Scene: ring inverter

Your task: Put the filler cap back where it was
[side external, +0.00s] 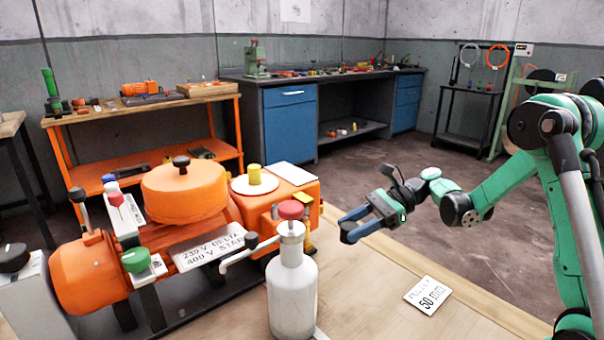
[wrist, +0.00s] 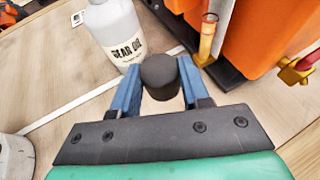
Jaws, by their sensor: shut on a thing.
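In the wrist view, the filler cap (wrist: 160,78), which appears to be a dark grey cylinder, sits between the blue fingers of my gripper (wrist: 160,88). The fingers are shut on it. In the side external view, my gripper (side external: 347,228) is in the air over the bench, right of the orange machine (side external: 185,192); the cap cannot be made out there. A brass-yellow pipe fitting (wrist: 207,40) on the machine side stands just beyond and right of the cap, apart from it. I cannot tell whether its top is open.
A white gear oil bottle (wrist: 115,30) stands left of the cap in the wrist view. In the side external view, a white bottle with a red top (side external: 292,285) stands before the machine. A white card (side external: 432,295) lies on the otherwise clear right bench.

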